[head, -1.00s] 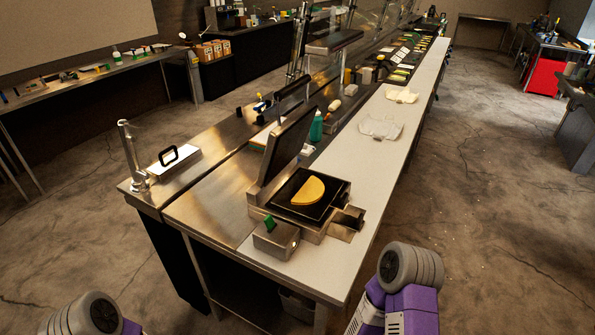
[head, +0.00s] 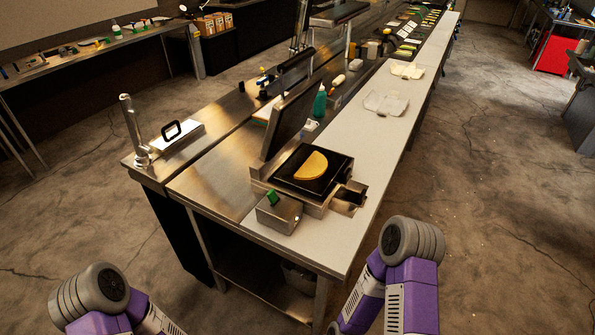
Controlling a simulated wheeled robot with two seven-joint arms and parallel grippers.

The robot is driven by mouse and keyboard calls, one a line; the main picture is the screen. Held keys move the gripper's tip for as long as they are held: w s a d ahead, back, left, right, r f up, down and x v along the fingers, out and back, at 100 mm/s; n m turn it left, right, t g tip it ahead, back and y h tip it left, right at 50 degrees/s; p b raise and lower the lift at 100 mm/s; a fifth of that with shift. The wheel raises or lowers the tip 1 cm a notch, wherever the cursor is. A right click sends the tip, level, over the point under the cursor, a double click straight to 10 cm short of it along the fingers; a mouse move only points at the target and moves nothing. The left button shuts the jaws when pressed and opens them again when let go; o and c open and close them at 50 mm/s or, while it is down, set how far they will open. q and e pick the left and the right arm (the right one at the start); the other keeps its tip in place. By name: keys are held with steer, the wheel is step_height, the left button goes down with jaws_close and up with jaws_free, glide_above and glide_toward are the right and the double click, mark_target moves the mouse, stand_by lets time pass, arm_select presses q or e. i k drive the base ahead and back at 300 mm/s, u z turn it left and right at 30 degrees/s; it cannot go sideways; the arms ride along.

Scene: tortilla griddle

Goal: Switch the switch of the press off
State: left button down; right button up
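The press (head: 307,190) stands near the front end of the steel counter, with its lid (head: 287,122) raised. A folded yellow tortilla (head: 311,165) lies on its black plate. A grey box (head: 279,214) at the press's front corner carries a green switch (head: 272,198), which looks lit or bright green. Purple and grey links of my left and right arms show at the bottom of the head view. Neither gripper is in view, and both visible arm parts are apart from the press.
The steel counter (head: 215,180) has a pale strip (head: 395,133) along its right side, with paper sheets (head: 386,103) on it. A faucet (head: 134,131) and a handled lid (head: 183,133) stand at the left. The concrete floor in front and to the right is clear.

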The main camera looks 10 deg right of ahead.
mark_target(273, 196)
steer(key=k, duration=1.25)
steer(key=u, duration=0.75)
steer(key=i, duration=1.5)
steer(key=z, duration=0.45)
